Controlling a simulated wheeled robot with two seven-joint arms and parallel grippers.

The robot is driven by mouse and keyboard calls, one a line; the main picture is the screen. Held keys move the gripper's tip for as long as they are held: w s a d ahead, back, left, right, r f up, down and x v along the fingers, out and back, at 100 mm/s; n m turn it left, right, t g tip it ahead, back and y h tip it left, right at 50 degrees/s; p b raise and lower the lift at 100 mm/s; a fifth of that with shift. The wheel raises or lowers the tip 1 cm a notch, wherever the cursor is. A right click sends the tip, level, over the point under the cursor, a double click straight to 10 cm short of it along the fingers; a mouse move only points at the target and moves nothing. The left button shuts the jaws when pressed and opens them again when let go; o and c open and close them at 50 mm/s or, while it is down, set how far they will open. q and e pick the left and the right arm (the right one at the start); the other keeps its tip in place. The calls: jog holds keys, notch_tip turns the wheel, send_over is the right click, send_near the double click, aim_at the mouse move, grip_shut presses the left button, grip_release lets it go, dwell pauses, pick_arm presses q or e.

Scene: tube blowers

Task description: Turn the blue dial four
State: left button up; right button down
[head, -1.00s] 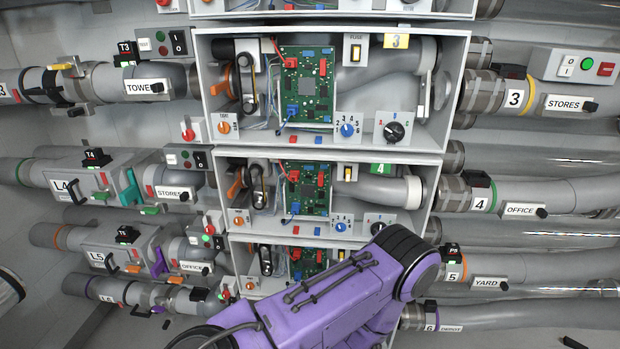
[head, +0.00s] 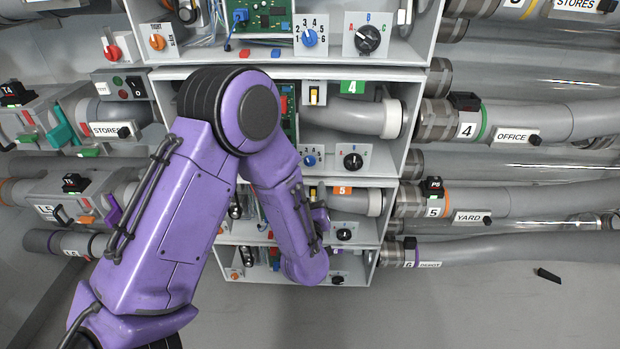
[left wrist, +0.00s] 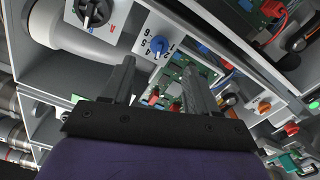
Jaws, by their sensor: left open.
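Blue dial four (head: 309,160) sits on a white numbered plate in the compartment with the green 4 tag (head: 352,87), just right of my purple left forearm. In the head view my left gripper (head: 320,216) is mostly hidden by its wrist, low near the compartment with the orange 5 tag. In the left wrist view my gripper (left wrist: 158,75) is open and empty, its two dark fingers apart. A blue dial (left wrist: 156,42) on a numbered plate shows beyond and between the fingertips, apart from them; I cannot tell for sure which row it belongs to. My right gripper is not in view.
A black A-B-C dial (head: 353,161) is right of the blue dial. Another blue dial (head: 309,38) is in the compartment above. Shelf edges and a grey pipe (head: 345,115) bound the compartment.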

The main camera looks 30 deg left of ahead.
aim_at(311, 165)
pick_arm(q)
jog(key=p+x, duration=0.2)
jog(key=x, duration=0.8)
jog(key=shift+w+a+r, duration=0.1)
jog(key=shift+r, duration=0.05)
jog(key=c, duration=1)
